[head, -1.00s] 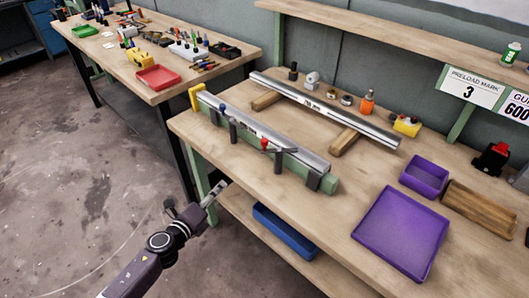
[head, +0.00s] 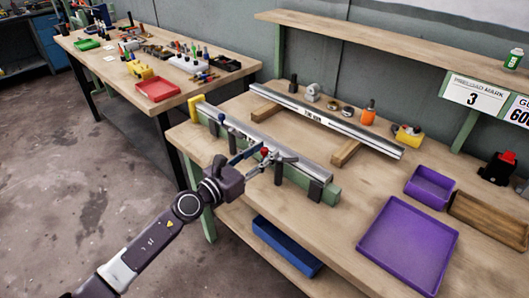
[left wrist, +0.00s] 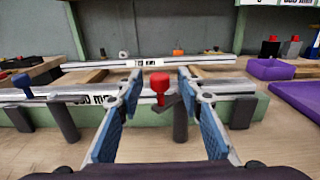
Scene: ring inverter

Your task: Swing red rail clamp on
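The red rail clamp, with its red knob (head: 265,153), sits at the front side of the silver rail held in the green fixture (head: 329,195). My left gripper (head: 272,160) reaches it from the front left. In the left wrist view the red knob (left wrist: 160,82) stands between the two blue-padded fingers (left wrist: 160,90), which are apart. A gap shows on both sides, so the fingers do not appear to grip it. A blue-knobbed clamp (head: 222,118) is farther left along the rail; its blue knob (left wrist: 22,81) shows at the wrist view's left. My right gripper is out of view.
A second silver rail (head: 350,132) lies behind on wooden blocks. A purple tray (head: 408,240) and purple bin (head: 430,186) are at the right. A yellow block (head: 195,107) marks the fixture's far left end. A blue bin (head: 285,247) is on the lower shelf.

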